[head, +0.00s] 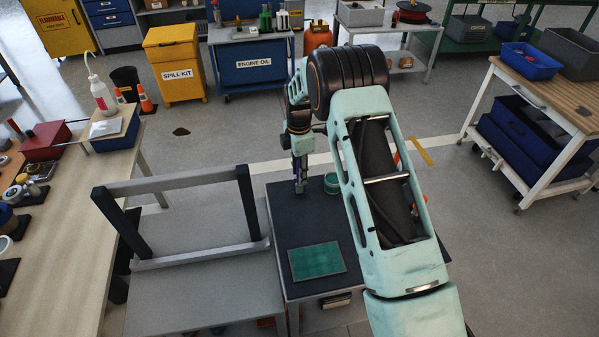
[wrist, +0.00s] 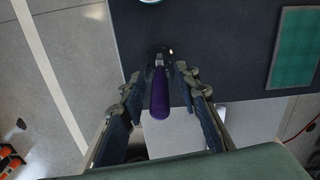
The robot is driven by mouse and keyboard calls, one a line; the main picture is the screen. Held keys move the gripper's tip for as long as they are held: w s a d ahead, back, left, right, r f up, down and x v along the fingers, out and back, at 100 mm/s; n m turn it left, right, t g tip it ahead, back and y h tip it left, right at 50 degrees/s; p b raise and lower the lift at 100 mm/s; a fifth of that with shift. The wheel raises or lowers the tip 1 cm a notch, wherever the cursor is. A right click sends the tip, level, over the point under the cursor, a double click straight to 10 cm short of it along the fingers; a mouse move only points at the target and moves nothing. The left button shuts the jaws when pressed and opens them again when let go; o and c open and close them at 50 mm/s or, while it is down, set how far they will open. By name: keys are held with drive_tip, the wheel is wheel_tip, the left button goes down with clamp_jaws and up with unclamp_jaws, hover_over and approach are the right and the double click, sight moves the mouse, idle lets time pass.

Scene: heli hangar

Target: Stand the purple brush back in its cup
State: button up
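The purple brush (wrist: 160,95) shows in the wrist view between the two fingers of my gripper (wrist: 159,70). Its purple handle points back toward my palm, and its dark head is at the fingertips. In the head view, my gripper (head: 300,184) points down over the dark tabletop; the brush is hard to make out there. The green cup (head: 331,184) stands on the tabletop just right of my gripper. Only the cup's edge (wrist: 151,1) shows at the top of the wrist view. Its inside is not clear.
A green mat (head: 316,261) lies on the dark tabletop (head: 290,215), nearer than the cup. A grey bench with a dark-posted frame (head: 180,181) stands directly left. A cluttered wooden bench (head: 75,205) is further left. Open floor lies behind the dark table.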

wheel_tip(320, 180, up, 12)
drive_tip(key=shift+r+b, duration=0.15)
drive_tip(key=shift+b, duration=0.55)
